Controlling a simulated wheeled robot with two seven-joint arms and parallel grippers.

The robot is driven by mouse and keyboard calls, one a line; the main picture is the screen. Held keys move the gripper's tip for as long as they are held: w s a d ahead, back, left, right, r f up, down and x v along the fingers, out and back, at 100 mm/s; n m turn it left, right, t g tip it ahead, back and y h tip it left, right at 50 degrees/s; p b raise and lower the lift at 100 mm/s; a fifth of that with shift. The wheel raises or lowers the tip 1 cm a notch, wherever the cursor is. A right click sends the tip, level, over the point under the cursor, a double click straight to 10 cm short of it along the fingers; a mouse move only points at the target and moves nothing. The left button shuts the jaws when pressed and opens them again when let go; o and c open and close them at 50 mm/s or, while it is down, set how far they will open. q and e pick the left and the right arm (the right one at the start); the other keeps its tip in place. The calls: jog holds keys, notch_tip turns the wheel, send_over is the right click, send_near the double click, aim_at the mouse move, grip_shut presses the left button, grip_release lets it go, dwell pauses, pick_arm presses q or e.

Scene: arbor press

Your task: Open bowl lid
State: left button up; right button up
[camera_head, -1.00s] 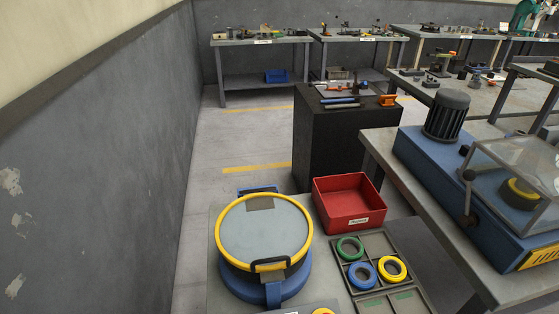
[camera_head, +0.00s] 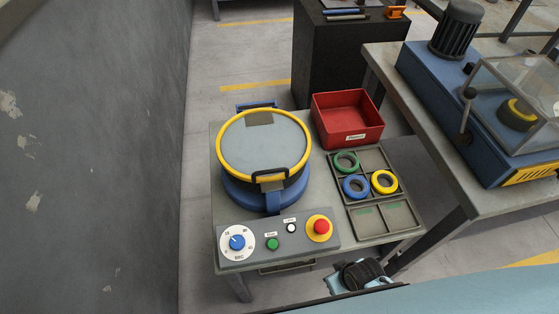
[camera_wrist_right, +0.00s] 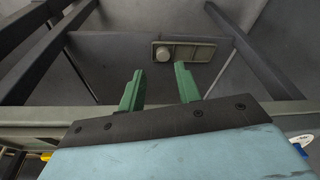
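The bowl lid (camera_head: 264,145) is a round grey-blue disc with a yellow rim. It lies flat on the blue bowl (camera_head: 262,195) at the left of the work table in the head view. My left gripper is not in view.
A control panel (camera_head: 279,242) with a dial, buttons and a red stop knob stands in front of the bowl. Right of it are a tray (camera_head: 388,220) with green, blue and yellow rings and a red bin (camera_head: 347,128). A blue machine (camera_head: 450,115) stands on the right-hand bench.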

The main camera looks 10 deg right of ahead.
jog(key=w+a+r+n+t+y+p, duration=0.1)
jog(key=w+a+r, duration=0.15)
jog(key=r, duration=0.45)
jog(key=w+a+r+n, duration=0.1)
jog(key=w+r, duration=0.3)
jog(key=r, duration=0.3)
jog(key=n+g+y+p, duration=0.1)
jog(key=n+g+y, duration=0.15)
jog(key=n, duration=1.05)
send_near(272, 170)
jog(key=shift+t, duration=0.45)
jog(key=x, duration=0.5)
jog(key=b+x, duration=0.1)
jog(key=x, duration=0.1)
jog(key=shift+s+a+f, duration=0.1)
jog(key=shift+s+f, duration=0.25)
jog(key=shift+f, duration=0.1)
grip_shut()
